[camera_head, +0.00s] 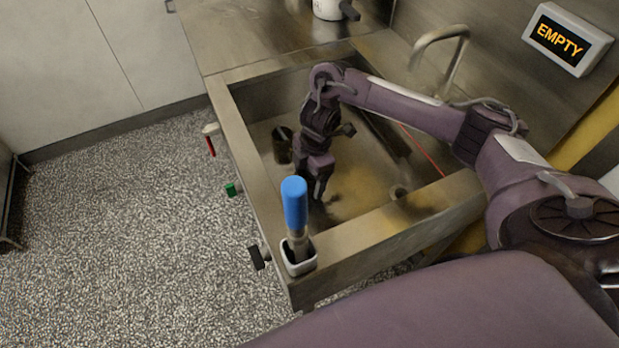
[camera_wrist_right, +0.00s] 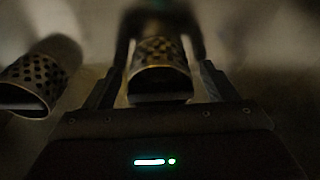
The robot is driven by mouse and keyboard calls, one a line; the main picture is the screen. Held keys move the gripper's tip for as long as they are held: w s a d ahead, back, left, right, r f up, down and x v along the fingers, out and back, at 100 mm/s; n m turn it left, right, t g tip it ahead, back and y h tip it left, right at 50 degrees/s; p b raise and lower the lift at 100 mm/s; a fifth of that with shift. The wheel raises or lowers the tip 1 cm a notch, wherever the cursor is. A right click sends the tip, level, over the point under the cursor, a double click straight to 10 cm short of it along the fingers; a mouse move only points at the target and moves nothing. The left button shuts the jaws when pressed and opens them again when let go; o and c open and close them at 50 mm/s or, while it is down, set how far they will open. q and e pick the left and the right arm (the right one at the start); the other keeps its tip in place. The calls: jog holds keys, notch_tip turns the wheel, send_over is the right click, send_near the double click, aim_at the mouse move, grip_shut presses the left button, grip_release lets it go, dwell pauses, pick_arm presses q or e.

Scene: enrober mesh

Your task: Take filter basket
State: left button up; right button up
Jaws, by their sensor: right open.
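In the right wrist view a perforated metal filter basket (camera_wrist_right: 160,57) stands between the two fingers of my right gripper (camera_wrist_right: 162,42). Its mouth faces the camera, and its far end is blurred and dark. A second perforated basket (camera_wrist_right: 42,72) lies to the left, outside the fingers. In the head view my right gripper (camera_head: 319,190) is open and points down into the steel sink (camera_head: 365,236), low near its floor. The basket at the gripper is mostly hidden there by the gripper. My left gripper is out of view.
A dark cylinder (camera_head: 283,145) stands at the sink's left inner wall. A blue-handled tool (camera_head: 294,205) stands upright in a holder (camera_head: 299,258) at the front-left corner. A tap (camera_head: 452,60) and a sign reading "EMPTY" (camera_head: 560,38) are at the right. Levers line the left side.

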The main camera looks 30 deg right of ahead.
jog(key=c, duration=1.1)
jog(key=shift+o, duration=0.2)
jog(key=shift+r, duration=0.1)
